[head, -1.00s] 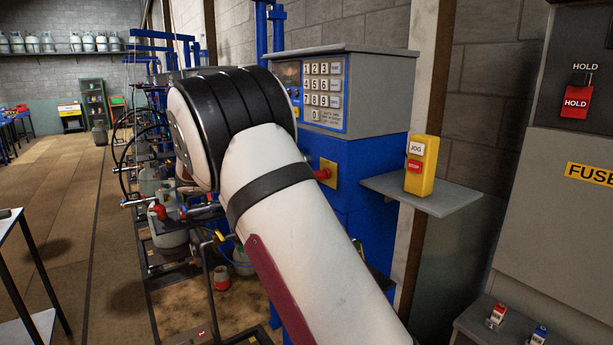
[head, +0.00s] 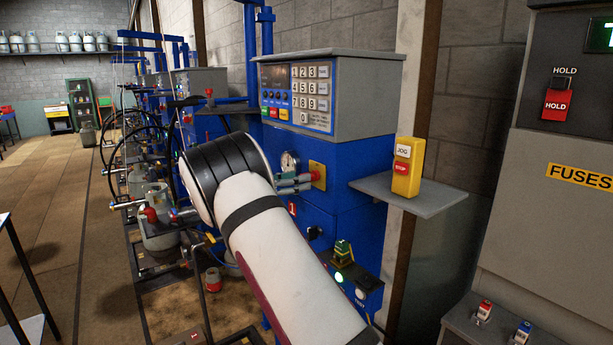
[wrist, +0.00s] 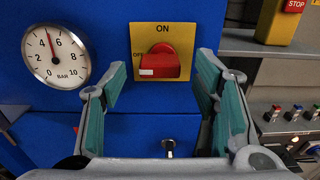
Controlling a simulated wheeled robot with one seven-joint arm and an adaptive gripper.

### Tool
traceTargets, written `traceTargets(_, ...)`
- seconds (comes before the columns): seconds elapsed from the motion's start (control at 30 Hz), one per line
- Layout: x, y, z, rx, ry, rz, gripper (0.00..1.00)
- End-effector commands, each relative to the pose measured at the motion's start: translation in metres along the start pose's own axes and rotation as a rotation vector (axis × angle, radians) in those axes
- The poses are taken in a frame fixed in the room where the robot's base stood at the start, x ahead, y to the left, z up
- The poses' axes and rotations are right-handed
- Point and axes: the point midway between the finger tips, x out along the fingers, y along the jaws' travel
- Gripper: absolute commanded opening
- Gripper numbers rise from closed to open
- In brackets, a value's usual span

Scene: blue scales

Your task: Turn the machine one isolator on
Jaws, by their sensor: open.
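The isolator is a red rotary knob (wrist: 165,67) on a yellow plate (wrist: 178,32), marked ON at the top and OFF at the left. Its handle lies level, with a white mark at its left end by OFF. In the head view the knob (head: 316,173) shows on the blue machine, above a red "1" label (head: 292,209). My gripper (wrist: 159,75) is open, with one teal-padded finger on each side of the knob. In the head view my gripper (head: 294,183) is close to the plate. I cannot tell whether the fingers touch the knob.
A pressure gauge (wrist: 56,55) is left of the plate. A grey shelf (head: 440,198) with a yellow JOG/STOP box (head: 408,168) juts out at the right. A keypad cabinet (head: 345,95) sits above. A key switch (wrist: 168,148) is below the plate.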

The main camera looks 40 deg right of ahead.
Motion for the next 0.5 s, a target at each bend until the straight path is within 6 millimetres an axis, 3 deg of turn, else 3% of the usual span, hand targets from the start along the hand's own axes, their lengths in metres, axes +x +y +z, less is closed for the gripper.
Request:
traceTargets(0.2, 0.030, -0.001, 0.000, 0.001, 0.001, -0.002, 0.55)
traceTargets(0.5, 0.040, 0.000, 0.000, 0.000, 0.001, 0.001, 0.55)
